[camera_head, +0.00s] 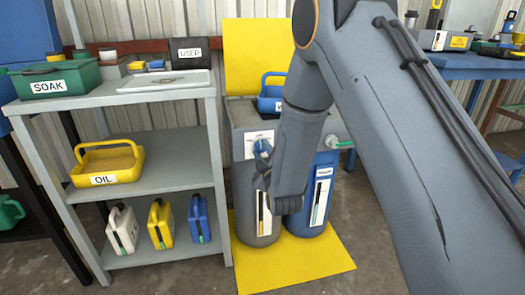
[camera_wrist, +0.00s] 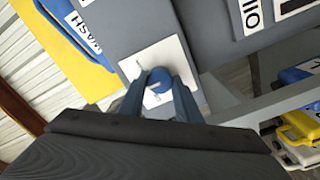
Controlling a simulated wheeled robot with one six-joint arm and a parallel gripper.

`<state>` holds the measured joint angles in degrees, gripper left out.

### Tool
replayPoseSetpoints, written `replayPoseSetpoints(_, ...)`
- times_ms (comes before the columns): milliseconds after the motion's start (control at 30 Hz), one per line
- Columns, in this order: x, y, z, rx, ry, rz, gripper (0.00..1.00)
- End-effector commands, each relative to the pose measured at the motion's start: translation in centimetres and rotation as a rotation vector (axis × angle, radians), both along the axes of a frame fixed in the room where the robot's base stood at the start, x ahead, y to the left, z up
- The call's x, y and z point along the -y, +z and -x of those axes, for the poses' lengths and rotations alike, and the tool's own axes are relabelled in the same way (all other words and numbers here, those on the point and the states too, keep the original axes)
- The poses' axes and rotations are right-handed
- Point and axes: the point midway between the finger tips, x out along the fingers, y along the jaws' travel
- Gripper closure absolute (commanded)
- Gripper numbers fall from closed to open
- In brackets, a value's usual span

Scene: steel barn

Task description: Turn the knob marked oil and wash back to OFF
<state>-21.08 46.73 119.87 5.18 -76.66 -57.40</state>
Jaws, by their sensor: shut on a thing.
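The knob (camera_wrist: 160,77) is blue and round. It sits on a white square plate (camera_wrist: 181,52) on the grey face of a machine (camera_wrist: 135,25). In the wrist view, the two fingers of my gripper (camera_wrist: 160,86) stand on either side of the knob and are shut on it. A small pale mark shows on the knob, but I cannot read its setting. In the head view, the plate (camera_head: 250,151) is on the front of the grey unit, with my gripper (camera_head: 262,160) in front of it and partly hiding the knob.
A grey shelf rack (camera_head: 205,92) stands close on the left, with a yellow OIL tray (camera_head: 133,163) and several small jugs below. A blue WASH tray (camera_head: 272,104) sits atop the unit. A blue drum (camera_head: 327,190) stands beside a grey one (camera_head: 243,205) on a yellow mat (camera_head: 300,262).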

Motion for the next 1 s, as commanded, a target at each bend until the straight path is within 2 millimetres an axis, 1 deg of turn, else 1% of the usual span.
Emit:
replayPoseSetpoints(300, 0.0, -0.1, 0.0, -0.002, 0.0, 0.002, 0.92)
replayPoseSetpoints(333, 0.0, -0.1, 0.0, -0.002, 0.0, 0.002, 0.68)
replayPoseSetpoints(433, 0.0, -0.1, 0.0, -0.001, 0.0, 0.001, 0.51)
replayPoseSetpoints(767, 0.1, 0.0, 0.2, -0.001, 0.0, 0.001, 0.51)
replayPoseSetpoints(867, 0.3, 0.0, 1.0, -0.001, 0.001, 0.001, 0.51)
replayPoseSetpoints(1000, 0.9, 0.0, 3.2, -0.003, 0.0, 0.002, 0.51)
